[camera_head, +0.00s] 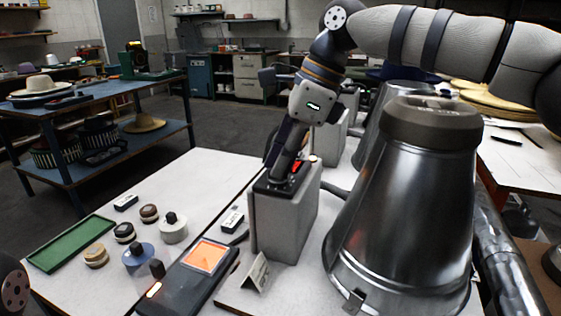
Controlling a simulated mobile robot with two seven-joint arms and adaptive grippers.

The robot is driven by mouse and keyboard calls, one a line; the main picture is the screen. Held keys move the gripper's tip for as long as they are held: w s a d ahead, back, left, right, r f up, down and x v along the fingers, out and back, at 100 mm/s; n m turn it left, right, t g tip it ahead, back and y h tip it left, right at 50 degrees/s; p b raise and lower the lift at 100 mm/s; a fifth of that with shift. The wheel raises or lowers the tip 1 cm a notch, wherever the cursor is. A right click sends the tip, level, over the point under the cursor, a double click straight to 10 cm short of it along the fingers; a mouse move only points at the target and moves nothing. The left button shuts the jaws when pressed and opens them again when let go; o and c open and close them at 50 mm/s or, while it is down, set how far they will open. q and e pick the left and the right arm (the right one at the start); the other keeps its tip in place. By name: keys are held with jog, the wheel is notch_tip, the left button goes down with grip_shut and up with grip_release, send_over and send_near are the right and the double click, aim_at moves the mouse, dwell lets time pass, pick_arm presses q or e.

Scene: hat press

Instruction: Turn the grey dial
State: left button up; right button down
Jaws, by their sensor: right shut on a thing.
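The grey control box (283,222) stands upright on the white table, just left of the large metal press. It has a dark panel on top with a small red light. My right gripper (280,172) reaches down from above onto this panel. Its fingers are shut on the grey dial, which is mostly hidden between and behind them. My left gripper is not in view; only a piece of my left arm shows at the lower left corner.
The metal press cone (410,200) stands close on the right. A device with an orange screen (207,256), a small sign (257,271), several round pots and a green tray (72,243) lie on the left. A blue workbench (90,90) stands behind.

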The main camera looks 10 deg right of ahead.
aim_at(296, 176)
jog(key=shift+w+n+g+b, duration=0.15)
jog(key=shift+n+g+b, duration=0.6)
jog(key=shift+n, duration=1.45)
jog(key=c, duration=1.7)
grip_release()
jog(key=shift+r, duration=0.1)
jog(key=v, duration=0.7)
jog(key=shift+r, duration=0.15)
jog(key=shift+w+d, duration=0.1)
